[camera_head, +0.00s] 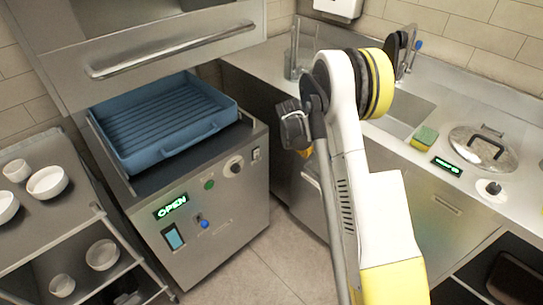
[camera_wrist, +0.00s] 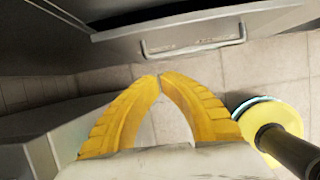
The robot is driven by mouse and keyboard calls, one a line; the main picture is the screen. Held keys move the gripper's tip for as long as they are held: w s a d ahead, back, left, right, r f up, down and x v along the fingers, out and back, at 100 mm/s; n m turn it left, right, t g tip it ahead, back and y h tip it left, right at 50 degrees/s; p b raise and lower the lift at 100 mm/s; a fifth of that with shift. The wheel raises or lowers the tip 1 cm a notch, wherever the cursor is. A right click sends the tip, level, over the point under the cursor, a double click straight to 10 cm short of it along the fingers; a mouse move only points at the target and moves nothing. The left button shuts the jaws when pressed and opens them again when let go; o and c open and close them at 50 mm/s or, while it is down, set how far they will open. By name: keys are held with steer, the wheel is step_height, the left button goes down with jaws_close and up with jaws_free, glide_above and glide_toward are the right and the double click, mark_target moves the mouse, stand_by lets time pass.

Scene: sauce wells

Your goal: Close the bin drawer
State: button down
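In the wrist view a grey drawer front with a bar handle (camera_wrist: 195,46) lies ahead of my gripper, near the top of the picture. A dark gap runs along its top edge, so it looks pulled out, though how far I cannot tell. My gripper (camera_wrist: 159,77) has its two yellow fingers meeting at the tips, with nothing between them. The tips are apart from the handle in the picture, with floor tiles behind them. In the head view my gripper (camera_head: 306,153) is mostly hidden by my arm, which also covers much of the counter front behind it.
A machine with a blue basket (camera_head: 170,125) and an OPEN display stands at left, beside a cart (camera_head: 85,225) with white bowls. At right a counter holds a sink (camera_head: 405,108), a sponge (camera_head: 424,138) and a lidded well (camera_head: 484,148). Floor (camera_head: 262,265) shows between.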

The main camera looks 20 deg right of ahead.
mark_target(316, 160)
steer(key=b+x, duration=0.1)
steer(key=x, duration=0.2)
steer(key=b+x, duration=0.2)
steer(key=x, duration=0.1)
steer(key=b+x, duration=0.1)
steer(key=x, duration=0.2)
steer(key=shift+s+d+f, duration=0.25)
steer(key=shift+s+d, duration=0.1)
steer(key=shift+d, duration=0.15)
steer(key=d, duration=0.1)
steer(key=d+b, duration=0.1)
steer(key=w+d, duration=0.1)
steer(key=shift+w+f+b, duration=0.1)
steer(key=shift+f+b, duration=0.2)
steer(key=shift+b, duration=0.1)
steer(key=shift+w+d+r, duration=0.15)
steer(key=shift+w+d, duration=0.1)
steer(key=shift+d, duration=0.15)
